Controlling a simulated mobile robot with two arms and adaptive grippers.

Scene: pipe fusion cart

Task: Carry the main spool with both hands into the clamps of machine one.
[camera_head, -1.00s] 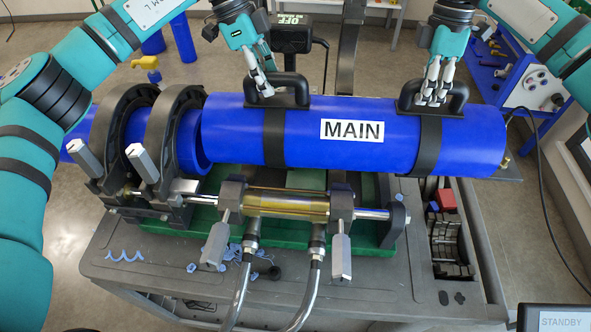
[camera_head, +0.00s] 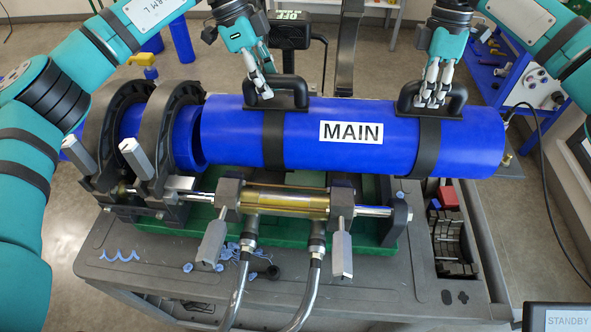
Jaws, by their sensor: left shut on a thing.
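The main spool (camera_head: 460,140) is a blue pipe labelled MAIN, with two black strap handles on top. It lies level over the right half of machine one (camera_head: 285,200). Its left end is close to the blue pipe (camera_head: 187,140) held in the two closed black ring clamps (camera_head: 170,105); a narrow gap or step shows between them. My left gripper (camera_head: 262,92) is shut on the left handle (camera_head: 289,88). My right gripper (camera_head: 432,97) has its fingers together at the right handle (camera_head: 459,98) and appears shut on it. The spool hides the clamp seats beneath it.
The grey cart (camera_head: 150,285) carries the green machine bed (camera_head: 200,222), hoses, and blue shavings (camera_head: 120,256). A tool recess (camera_head: 452,235) lies at its right. A screen reading STANDBY (camera_head: 560,318) is at the lower right. A blue tool rack (camera_head: 500,75) stands behind.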

